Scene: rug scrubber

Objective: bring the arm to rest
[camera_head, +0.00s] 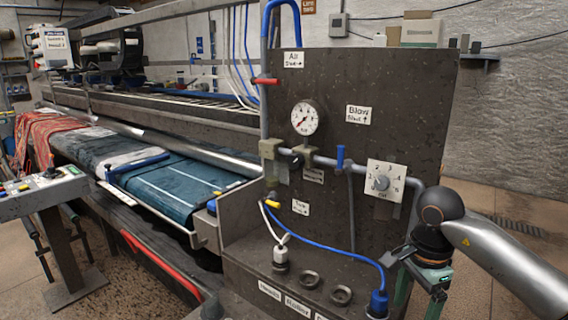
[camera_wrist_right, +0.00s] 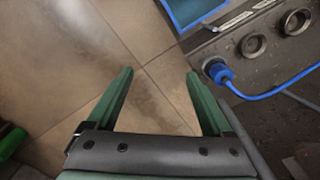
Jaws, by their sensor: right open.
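My right arm (camera_head: 500,262) comes in from the right in the head view, beside the right edge of the dark upright panel (camera_head: 380,90). My right gripper (camera_head: 419,303) hangs below the wrist and points downward, partly cut off by the bottom of the picture. In the right wrist view its two green fingers (camera_wrist_right: 160,75) stand wide apart with only tiled floor between them. It is open and empty. My left gripper is not in view.
The panel carries a pressure gauge (camera_head: 305,117), a rotary dial (camera_head: 381,183) and a blue-handled valve (camera_head: 340,157). A blue plug (camera_head: 378,304) with a blue cable sits on the ledge close to my right gripper, also in the wrist view (camera_wrist_right: 218,72). A teal rug (camera_head: 180,190) lies on the machine at left.

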